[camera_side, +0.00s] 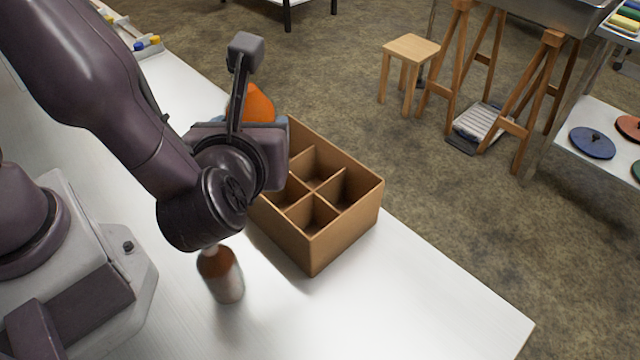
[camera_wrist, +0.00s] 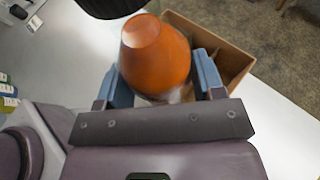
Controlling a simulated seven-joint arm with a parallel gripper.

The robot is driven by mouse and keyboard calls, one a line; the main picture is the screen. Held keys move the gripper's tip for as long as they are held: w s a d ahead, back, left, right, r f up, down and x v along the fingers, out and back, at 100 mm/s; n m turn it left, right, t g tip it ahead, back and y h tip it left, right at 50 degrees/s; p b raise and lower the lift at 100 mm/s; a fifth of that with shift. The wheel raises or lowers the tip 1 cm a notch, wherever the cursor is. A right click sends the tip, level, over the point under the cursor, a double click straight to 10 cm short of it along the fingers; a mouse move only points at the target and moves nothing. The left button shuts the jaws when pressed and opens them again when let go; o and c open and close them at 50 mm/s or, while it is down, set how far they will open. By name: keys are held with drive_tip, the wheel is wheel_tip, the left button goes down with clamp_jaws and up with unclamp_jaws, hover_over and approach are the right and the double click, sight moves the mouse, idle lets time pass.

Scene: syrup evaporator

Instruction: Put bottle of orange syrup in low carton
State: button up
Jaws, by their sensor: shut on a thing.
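The orange bottle (camera_wrist: 155,60) sits between the two blue fingers of my gripper (camera_wrist: 161,78) in the wrist view, and the gripper is shut on it. In the side view the orange bottle (camera_side: 257,104) shows partly behind my wrist, over or beside the far left end of the low carton; the exact height cannot be told. The low carton (camera_side: 340,222) is brown cardboard, open on top, with dividers making several compartments. The compartments in sight look empty; its left part is hidden by my arm. It also shows behind the bottle in the wrist view (camera_wrist: 238,62).
A brown bottle with a pale lower part (camera_side: 221,276) stands on the white table (camera_side: 420,300), in front of the carton. Small items with yellow and blue caps (camera_side: 147,43) lie at the far left. The table's right end is clear.

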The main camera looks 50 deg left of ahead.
drive_tip(key=w+d+f, duration=0.4)
drive_tip(key=w+f, duration=0.4)
drive_tip(key=f, duration=0.2)
drive_tip(key=shift+f, duration=0.35)
drive_tip(key=shift+d, duration=0.1)
drive_tip(key=o, duration=1.3)
drive_tip(key=shift+f, duration=0.15)
